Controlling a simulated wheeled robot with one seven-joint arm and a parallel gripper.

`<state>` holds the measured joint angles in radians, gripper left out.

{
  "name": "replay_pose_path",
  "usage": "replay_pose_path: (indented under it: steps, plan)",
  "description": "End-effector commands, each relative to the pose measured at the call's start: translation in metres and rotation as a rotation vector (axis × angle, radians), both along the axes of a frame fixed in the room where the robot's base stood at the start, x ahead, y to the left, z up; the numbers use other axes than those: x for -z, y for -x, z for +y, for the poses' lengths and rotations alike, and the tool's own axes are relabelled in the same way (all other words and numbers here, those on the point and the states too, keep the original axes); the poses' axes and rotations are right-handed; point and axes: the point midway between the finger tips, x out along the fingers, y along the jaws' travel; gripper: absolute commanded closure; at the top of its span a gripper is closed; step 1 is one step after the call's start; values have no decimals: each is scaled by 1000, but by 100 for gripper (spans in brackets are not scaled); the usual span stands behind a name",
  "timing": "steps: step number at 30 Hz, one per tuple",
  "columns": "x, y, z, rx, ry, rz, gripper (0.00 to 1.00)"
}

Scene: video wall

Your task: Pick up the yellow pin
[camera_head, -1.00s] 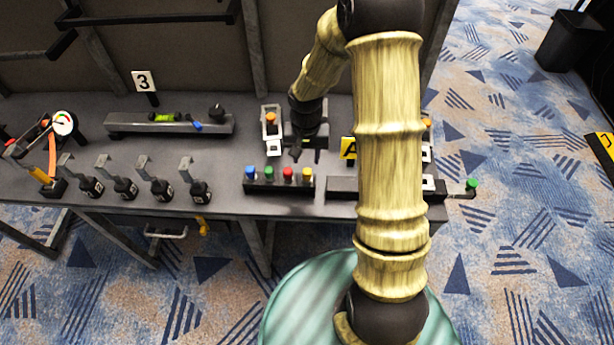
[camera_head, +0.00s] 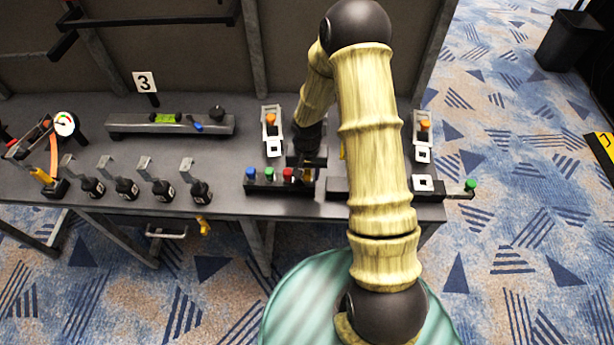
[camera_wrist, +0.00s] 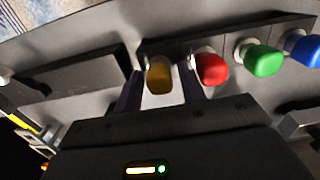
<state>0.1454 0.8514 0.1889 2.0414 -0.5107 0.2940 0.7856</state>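The yellow pin (camera_wrist: 159,76) stands at one end of a dark rack (camera_head: 268,187), beside the red pin (camera_wrist: 211,69). In the wrist view my gripper (camera_wrist: 162,92) has one finger on each side of the yellow pin, with a small gap on both sides. The finger on the red side reaches in between the yellow and red pins. In the head view my gripper (camera_head: 306,165) is over the right end of the rack and partly hides the yellow pin (camera_head: 307,174). The gripper is open and holds nothing.
The green pin (camera_wrist: 264,60) and blue pin (camera_wrist: 303,50) stand further along the rack. A dark block (camera_head: 340,188) lies just right of the rack. Bracketed black pieces (camera_head: 126,188) stand to the left. A slotted plate (camera_head: 273,145) stands behind.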

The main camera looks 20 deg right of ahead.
Motion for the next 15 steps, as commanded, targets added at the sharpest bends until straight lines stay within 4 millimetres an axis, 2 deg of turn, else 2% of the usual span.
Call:
replay_pose_path:
  steps: [4, 15]
  plan:
    - [9, 0, 0, 0, -1, 0, 60]
    - [8, 0, 0, 0, 0, -1, 60]
